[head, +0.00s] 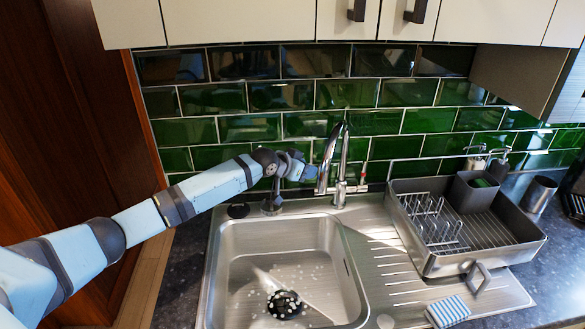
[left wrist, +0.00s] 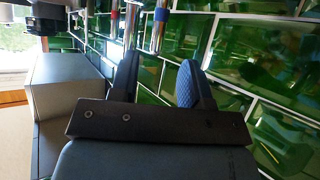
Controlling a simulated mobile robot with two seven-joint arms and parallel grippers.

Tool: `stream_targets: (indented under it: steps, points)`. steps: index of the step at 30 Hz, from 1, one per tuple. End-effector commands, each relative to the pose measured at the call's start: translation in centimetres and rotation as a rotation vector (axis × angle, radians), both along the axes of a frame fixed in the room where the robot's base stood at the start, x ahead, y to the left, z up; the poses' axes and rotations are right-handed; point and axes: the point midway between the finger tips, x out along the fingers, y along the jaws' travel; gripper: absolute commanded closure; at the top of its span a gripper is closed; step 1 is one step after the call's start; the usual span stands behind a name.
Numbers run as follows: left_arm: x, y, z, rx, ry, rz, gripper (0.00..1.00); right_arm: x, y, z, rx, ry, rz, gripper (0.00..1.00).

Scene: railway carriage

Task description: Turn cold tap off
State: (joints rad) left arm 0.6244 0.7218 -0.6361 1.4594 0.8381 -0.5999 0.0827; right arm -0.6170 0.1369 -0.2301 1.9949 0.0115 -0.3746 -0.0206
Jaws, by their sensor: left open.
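The chrome tap (head: 341,160) stands behind the sink (head: 222,262), with a tall bent spout. A lever with a red mark (head: 362,179) sits on its right side. In the left wrist view a blue-marked chrome part (left wrist: 162,14) and a red-marked part (left wrist: 114,13) show beyond my fingers. My left gripper (head: 308,171) is open, just left of the tap, and hides the tap's left side in the head view. In the left wrist view its fingers (left wrist: 157,80) are apart with nothing clearly between them. Contact with the tap cannot be told. My right gripper is not in view.
Green wall tiles (head: 280,126) rise close behind the tap. A dish rack (head: 430,266) with a dark caddy (head: 472,192) stands at right, beside a cup (head: 540,194). A striped cloth (head: 448,311) lies in front. Cupboards (head: 240,22) hang above. Pale specks surround the drain (head: 285,304).

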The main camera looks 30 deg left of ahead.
Motion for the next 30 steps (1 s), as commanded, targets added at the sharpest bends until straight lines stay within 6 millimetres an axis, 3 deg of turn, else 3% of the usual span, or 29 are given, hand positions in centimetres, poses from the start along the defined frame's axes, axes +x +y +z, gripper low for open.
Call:
stream_targets:
  steps: [3, 10, 30]
  points:
    - [-2.3, 0.9, 1.1, 0.003, 0.000, -0.001, 0.57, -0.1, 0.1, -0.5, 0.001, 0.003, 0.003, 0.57]
    - [-4.7, 1.7, 2.7, 0.001, 0.000, 0.000, 0.57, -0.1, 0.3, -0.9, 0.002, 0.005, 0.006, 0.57]
    - [-5.1, 1.8, 3.1, 0.000, 0.000, 0.000, 0.57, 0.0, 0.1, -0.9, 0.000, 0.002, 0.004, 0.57]
